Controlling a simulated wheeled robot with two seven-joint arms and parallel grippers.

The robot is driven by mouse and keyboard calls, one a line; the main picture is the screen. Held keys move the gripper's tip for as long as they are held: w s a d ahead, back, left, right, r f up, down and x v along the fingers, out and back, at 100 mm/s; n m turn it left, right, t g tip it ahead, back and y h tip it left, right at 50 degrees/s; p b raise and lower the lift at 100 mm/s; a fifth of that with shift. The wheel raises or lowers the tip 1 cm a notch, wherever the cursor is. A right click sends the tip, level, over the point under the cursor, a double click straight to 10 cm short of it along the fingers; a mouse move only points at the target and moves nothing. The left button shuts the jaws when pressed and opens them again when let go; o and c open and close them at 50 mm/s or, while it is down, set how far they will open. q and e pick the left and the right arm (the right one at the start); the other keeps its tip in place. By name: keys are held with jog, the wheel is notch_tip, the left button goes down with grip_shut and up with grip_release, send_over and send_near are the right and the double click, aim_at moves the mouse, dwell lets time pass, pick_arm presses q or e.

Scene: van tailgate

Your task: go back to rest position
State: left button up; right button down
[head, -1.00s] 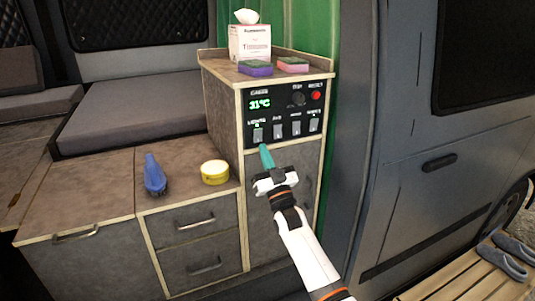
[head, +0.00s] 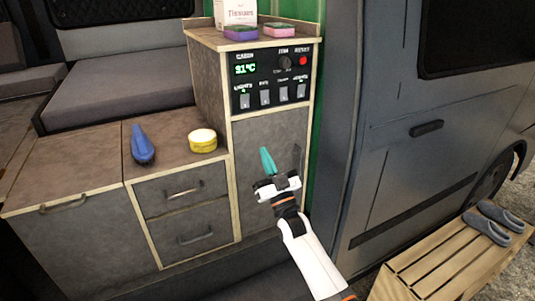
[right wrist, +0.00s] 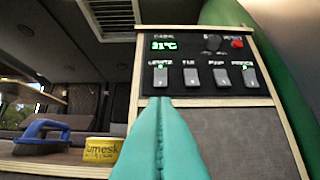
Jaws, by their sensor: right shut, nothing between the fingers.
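My right gripper (head: 267,160) has teal fingers and is shut with nothing between them. In the head view it is in front of the grey cabinet door (head: 285,135), below the black control panel (head: 272,78). In the right wrist view its closed fingers (right wrist: 160,102) point up toward the panel's switches (right wrist: 203,77). The panel shows a green 31°C reading, a knob and a red button. Small green lights glow above the leftmost and rightmost switches. My left gripper is not in view.
A blue brush (head: 142,146) and a yellow tin (head: 203,141) stand on the low counter (head: 75,178). Two sponges (head: 241,33) and a tissue box (head: 235,13) are on the upper top. Slippers (head: 490,225) lie on a slatted wooden crate (head: 430,262) at right.

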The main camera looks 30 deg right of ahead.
jog(key=shift+s, duration=0.1)
notch_tip(320, 180, down, 25)
jog(key=s+a+g+y, duration=0.1)
jog(key=a+g, duration=0.2)
jog(key=g, duration=0.4)
jog(key=s+a+f+n+g, duration=0.1)
jog(key=s+f+g, duration=0.25)
jog(key=f, duration=0.45)
jog(key=s+a+f+g, duration=0.1)
jog(key=s+f+g, duration=0.1)
jog(key=s+f, duration=0.5)
jog(key=s+a+f+g, duration=0.1)
jog(key=s+f, duration=0.2)
jog(key=f, duration=0.3)
jog(key=s+f+g, duration=0.2)
jog(key=s+f, duration=0.2)
jog(key=f, duration=0.1)
jog(key=s+a+f+g, duration=0.1)
jog(key=s+f+g, duration=0.2)
jog(key=s, duration=0.8)
jog(key=s+a+f+n+g, duration=0.1)
jog(key=s+f+g, duration=0.2)
jog(key=s+f, duration=0.4)
jog(key=s+a+f+n+g, duration=0.1)
jog(key=s+f+g, duration=0.2)
jog(key=s, duration=1.3)
notch_tip(320, 180, down, 2)
jog(key=shift+f, duration=0.2)
